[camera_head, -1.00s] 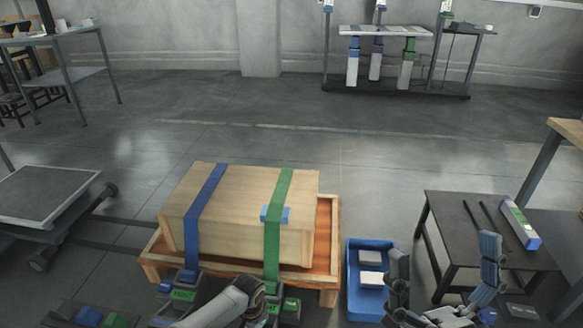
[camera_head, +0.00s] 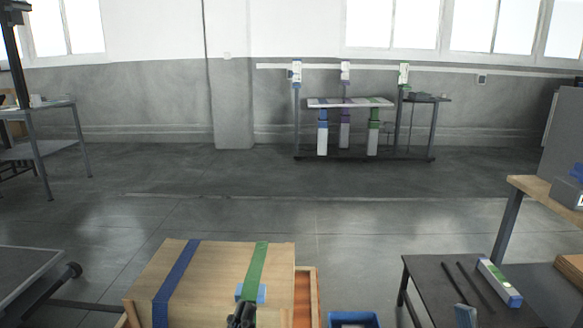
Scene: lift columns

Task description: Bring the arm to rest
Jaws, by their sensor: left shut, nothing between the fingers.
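My left gripper (camera_head: 241,315) shows as a dark shape at the bottom edge, in front of the wooden crate's (camera_head: 217,268) near side. Its fingers are shut with nothing between them. The rest of my left arm is below the frame. A blue-grey tip (camera_head: 465,316) at the bottom right seems to be part of my right gripper. The rest of that gripper is out of frame, so its opening cannot be seen.
A blue bin (camera_head: 352,319) and a dark table (camera_head: 425,275) stand to the right.

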